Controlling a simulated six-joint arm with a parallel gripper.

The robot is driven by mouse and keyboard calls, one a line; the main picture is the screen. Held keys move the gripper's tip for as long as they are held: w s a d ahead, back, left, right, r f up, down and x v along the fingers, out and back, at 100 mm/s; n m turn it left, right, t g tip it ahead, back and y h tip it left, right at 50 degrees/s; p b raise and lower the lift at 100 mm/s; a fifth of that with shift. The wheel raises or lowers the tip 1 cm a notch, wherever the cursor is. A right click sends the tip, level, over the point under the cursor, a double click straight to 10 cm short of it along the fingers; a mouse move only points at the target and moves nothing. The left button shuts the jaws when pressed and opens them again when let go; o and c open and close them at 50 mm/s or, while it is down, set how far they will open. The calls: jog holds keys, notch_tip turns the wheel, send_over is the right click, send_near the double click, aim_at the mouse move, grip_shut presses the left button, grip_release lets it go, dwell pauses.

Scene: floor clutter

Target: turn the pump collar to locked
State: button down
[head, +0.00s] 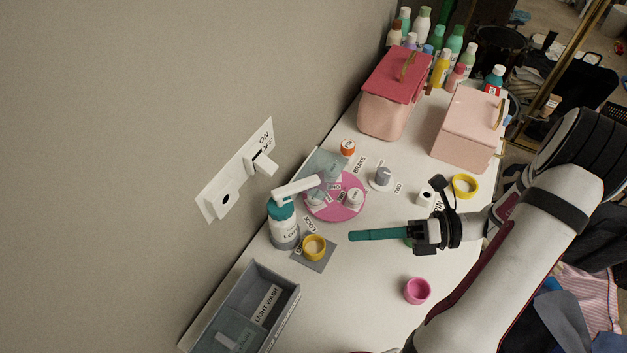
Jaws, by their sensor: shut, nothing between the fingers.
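The pump bottle (285,234) stands upright near the wall at the left edge of the white table. It has a grey-white body with a label, a teal collar (281,211) and a white pump head (296,187) whose spout points right. A LOCK label (309,224) lies beside it; a second label close by is partly hidden by a yellow ring. The collar's turn position cannot be read at this size. My gripper (354,236) is shut, its long teal fingers together and empty, pointing left over the table, to the right of the bottle and apart from it.
A yellow ring (314,246) on a grey plate sits between bottle and fingers. A pink round tray (352,211) with small capped pieces is behind. A grey bin (289,296) is in front, a pink cup (417,291) at right. Two pink boxes and several bottles stand at the back.

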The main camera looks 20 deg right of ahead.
jog(key=w+a+m+t+h, duration=0.1)
jog(key=w+a+m+t, duration=0.4)
jog(key=w+m, duration=0.4)
jog(key=shift+w+a+m+t, duration=0.25)
jog(key=shift+m+t, duration=0.15)
jog(key=shift+t, duration=0.2)
